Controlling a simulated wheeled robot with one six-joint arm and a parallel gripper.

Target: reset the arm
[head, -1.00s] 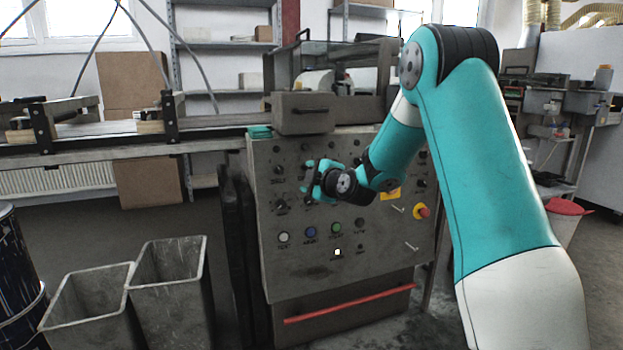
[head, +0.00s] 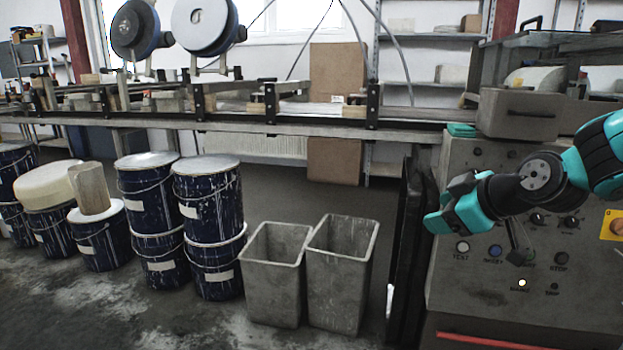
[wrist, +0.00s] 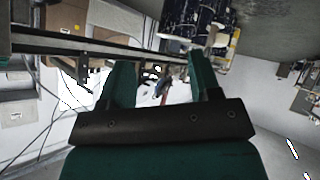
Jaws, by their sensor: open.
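My gripper (wrist: 160,85) is open in the wrist view, with two teal fingers apart and nothing between them. In the head view my teal and black arm reaches in from the right edge, bent, and its gripper end is in front of the left part of the grey control panel (head: 480,290). The arm hides part of the panel's knobs. The wrist view is tilted and shows the conveyor rail (wrist: 90,45) on its left side.
Two empty grey bins (head: 340,270) stand on the floor left of the panel. Several dark blue drums (head: 210,210) stand further left. The conveyor (head: 230,122) runs along the back. A red bar (head: 500,342) crosses the cabinet front. Bare floor lies in front of the drums.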

